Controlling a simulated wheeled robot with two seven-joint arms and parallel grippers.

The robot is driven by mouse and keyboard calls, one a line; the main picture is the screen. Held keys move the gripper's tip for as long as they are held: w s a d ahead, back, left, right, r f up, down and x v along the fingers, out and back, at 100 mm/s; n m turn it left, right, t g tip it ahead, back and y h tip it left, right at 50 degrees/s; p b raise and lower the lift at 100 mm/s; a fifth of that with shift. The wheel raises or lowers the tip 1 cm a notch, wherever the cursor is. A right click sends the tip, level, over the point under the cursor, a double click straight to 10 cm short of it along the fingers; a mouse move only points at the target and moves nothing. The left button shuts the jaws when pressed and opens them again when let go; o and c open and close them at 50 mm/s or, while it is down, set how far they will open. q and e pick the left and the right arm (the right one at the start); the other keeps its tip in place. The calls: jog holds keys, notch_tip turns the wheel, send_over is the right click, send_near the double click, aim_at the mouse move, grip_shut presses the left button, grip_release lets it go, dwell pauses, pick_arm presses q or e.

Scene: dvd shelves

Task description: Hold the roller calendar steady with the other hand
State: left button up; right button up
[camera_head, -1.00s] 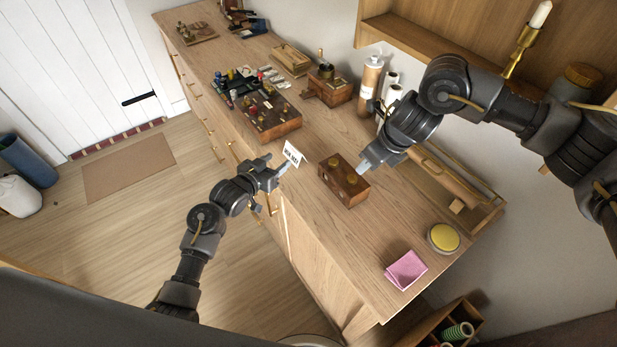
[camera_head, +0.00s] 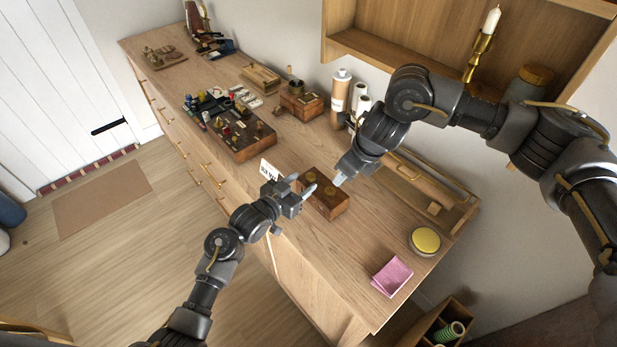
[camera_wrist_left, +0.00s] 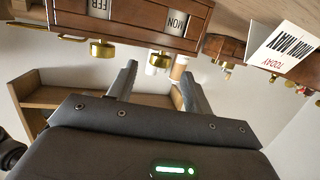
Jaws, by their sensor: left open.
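The roller calendar (camera_head: 335,207) is a dark brown wooden box with brass knobs, standing on the long wooden counter. In the left wrist view the calendar (camera_wrist_left: 150,22) spans the top, with windows reading FEB and MON and brass knobs. My left gripper (camera_head: 305,184) is open and empty at its front left side; its fingers (camera_wrist_left: 158,82) point toward the calendar with a knob between or behind them. Contact cannot be told. My right gripper (camera_head: 340,179) is just behind the calendar, close to its back edge; its jaw opening is too small to read.
A white TODAY card (camera_head: 268,169) stands left of the calendar, close to my left gripper; it also shows in the left wrist view (camera_wrist_left: 285,48). A wooden box of small items (camera_head: 235,138) lies farther left.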

aim_at(308, 178)
pick_arm(q)
jog(key=shift+x, duration=2.65)
jog(key=shift+c, duration=0.2)
